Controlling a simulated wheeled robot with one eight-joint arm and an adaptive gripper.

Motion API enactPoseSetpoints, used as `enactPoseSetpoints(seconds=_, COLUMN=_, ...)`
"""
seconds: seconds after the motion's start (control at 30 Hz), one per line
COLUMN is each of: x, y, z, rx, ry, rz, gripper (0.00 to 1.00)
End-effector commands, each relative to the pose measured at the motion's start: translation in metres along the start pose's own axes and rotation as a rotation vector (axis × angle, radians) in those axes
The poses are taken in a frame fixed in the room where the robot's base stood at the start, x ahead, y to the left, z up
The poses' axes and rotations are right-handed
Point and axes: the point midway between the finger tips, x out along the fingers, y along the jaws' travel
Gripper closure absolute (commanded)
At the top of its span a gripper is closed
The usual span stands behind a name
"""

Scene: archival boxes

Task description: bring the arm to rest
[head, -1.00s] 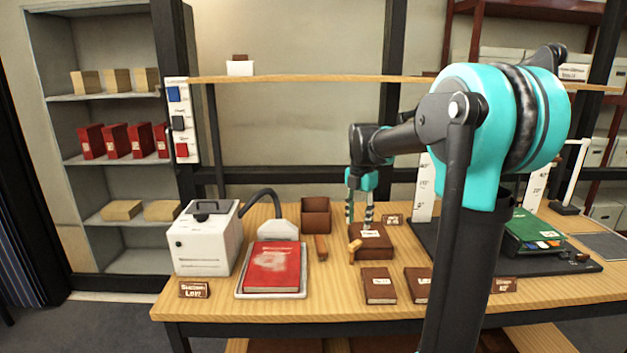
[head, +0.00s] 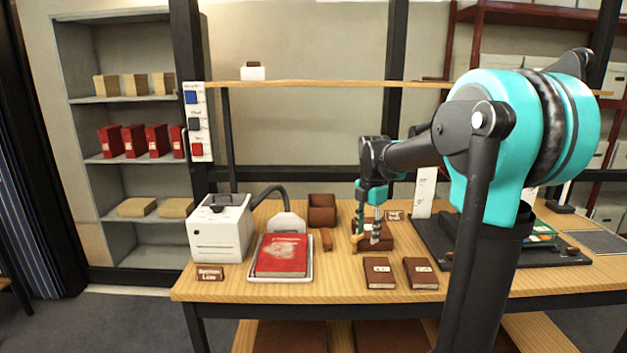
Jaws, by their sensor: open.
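My arm reaches from the right of the head view over the wooden table (head: 330,288). My gripper (head: 368,232) points down, its two fingers apart, just over or in front of a brown box (head: 384,241) on the table. I cannot tell whether the fingertips touch the box. Nothing shows between the fingers. My arm hides part of the table's right side and part of the green book (head: 541,234) there.
A red book (head: 282,256) lies on a white tray beside a white machine (head: 220,228). Two small brown books (head: 379,273) lie at the front. A brown open box (head: 322,210) stands behind. A shelf unit (head: 83,130) with red boxes stands at left.

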Motion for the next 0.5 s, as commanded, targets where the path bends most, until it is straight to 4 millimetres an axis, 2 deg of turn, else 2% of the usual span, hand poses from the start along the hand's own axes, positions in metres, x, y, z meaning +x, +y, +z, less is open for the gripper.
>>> enactPoseSetpoints(seconds=0.27, x=0.02, y=-0.025, z=-0.01, rx=0.274, ry=-0.018, rz=0.04, gripper=0.59)
enactPoseSetpoints(seconds=0.37, x=0.03, y=-0.038, z=-0.016, rx=0.418, ry=-0.022, rz=0.062, gripper=0.59)
enactPoseSetpoints(seconds=0.5, x=0.052, y=-0.064, z=-0.028, rx=0.703, ry=-0.024, rz=0.111, gripper=0.59)
